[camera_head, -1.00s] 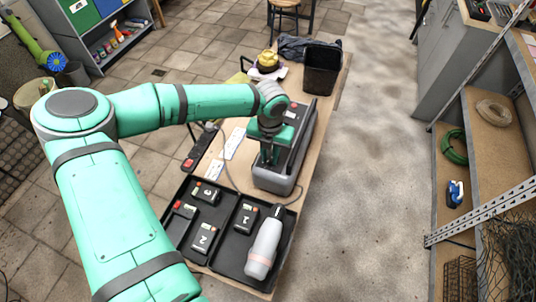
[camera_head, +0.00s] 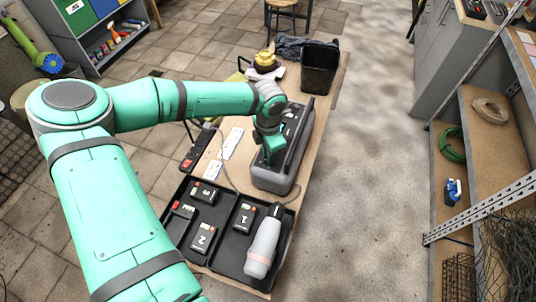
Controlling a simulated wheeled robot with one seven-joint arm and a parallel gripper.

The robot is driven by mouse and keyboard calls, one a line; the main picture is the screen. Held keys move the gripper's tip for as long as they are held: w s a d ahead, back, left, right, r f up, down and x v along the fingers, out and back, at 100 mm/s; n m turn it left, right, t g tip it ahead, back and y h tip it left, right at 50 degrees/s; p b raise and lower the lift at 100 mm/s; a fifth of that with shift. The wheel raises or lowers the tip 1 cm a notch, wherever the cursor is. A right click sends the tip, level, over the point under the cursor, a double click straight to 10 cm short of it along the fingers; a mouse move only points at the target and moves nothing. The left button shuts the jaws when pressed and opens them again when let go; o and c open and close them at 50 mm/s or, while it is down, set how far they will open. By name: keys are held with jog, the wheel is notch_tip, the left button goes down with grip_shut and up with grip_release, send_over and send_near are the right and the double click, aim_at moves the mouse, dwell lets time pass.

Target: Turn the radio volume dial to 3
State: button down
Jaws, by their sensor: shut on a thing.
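The radio (camera_head: 280,181) is a dark grey box standing on the workbench, with a raised long back along its right side. My gripper (camera_head: 273,158) points down onto the top of the radio, at its left part. It is shut on the volume dial, which the gripper itself hides. The dial's markings and its setting are too small and covered to read.
A black tray (camera_head: 183,241) in front holds several numbered battery packs (camera_head: 203,237) and a grey-white bottle-like thing (camera_head: 263,247). The floor to the right is clear.

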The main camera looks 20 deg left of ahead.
jog(key=shift+w+a+m, duration=0.1)
jog(key=shift+a+m, duration=0.05)
jog(key=shift+m, duration=0.15)
jog(key=shift+w, duration=0.1)
jog(key=shift+a, duration=0.15)
jog(key=shift+d, duration=0.5)
jog(key=shift+s+a, duration=0.1)
jog(key=shift+s, duration=0.1)
jog(key=c, duration=1.6)
grip_release()
jog(key=shift+a, duration=0.1)
